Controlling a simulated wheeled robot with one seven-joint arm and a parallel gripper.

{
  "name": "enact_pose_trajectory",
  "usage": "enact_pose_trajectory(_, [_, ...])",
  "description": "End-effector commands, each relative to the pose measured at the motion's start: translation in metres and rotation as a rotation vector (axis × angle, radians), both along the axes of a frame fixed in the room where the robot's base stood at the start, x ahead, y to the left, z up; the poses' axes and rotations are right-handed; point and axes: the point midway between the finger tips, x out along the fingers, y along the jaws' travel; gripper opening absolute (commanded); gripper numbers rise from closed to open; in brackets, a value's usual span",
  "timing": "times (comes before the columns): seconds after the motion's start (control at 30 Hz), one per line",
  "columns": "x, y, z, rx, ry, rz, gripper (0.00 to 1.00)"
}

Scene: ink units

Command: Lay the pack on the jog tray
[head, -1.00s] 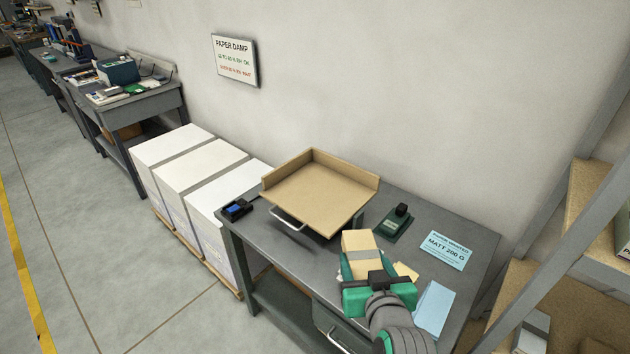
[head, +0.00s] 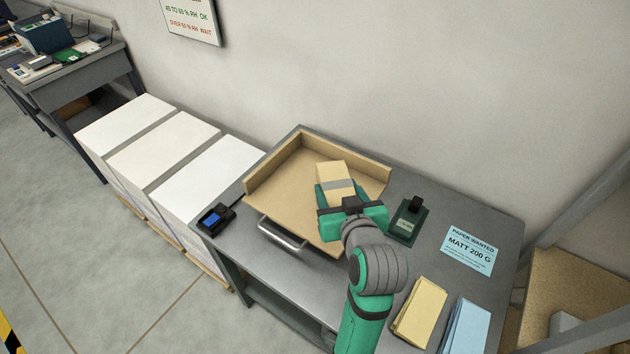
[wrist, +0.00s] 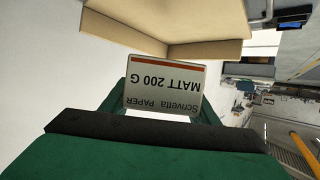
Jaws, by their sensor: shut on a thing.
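My gripper (head: 336,191) is shut on a tan paper pack (head: 332,171) with a grey band. In the wrist view the pack's label (wrist: 164,87) reads "Scrivetta PAPER MATT 200 G", upside down, between the green fingers. The jog tray (head: 283,200) is a tan, shallow tray with raised walls at the back and a metal handle at the front. The pack appears over the tray's right part in the head view. I cannot tell whether it touches the tray floor. Part of the tray's right front is hidden by my gripper and arm.
The tray stands on a grey table. A yellow pack (head: 419,312) and a blue pack (head: 467,327) lie at the front right. A dark green device (head: 407,219) stands right of the tray, beside a "MATT 200 G" card (head: 470,250). A small meter (head: 215,219) is at the left corner.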

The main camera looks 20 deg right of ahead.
Motion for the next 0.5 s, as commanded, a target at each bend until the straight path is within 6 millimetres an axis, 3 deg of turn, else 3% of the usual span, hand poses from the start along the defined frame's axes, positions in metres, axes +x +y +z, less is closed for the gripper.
enact_pose_trajectory(0.37, [0.078,0.004,-0.034,0.000,0.000,0.007,0.20])
enact_pose_trajectory(0.5, [0.098,0.003,-0.058,0.001,0.003,0.004,0.20])
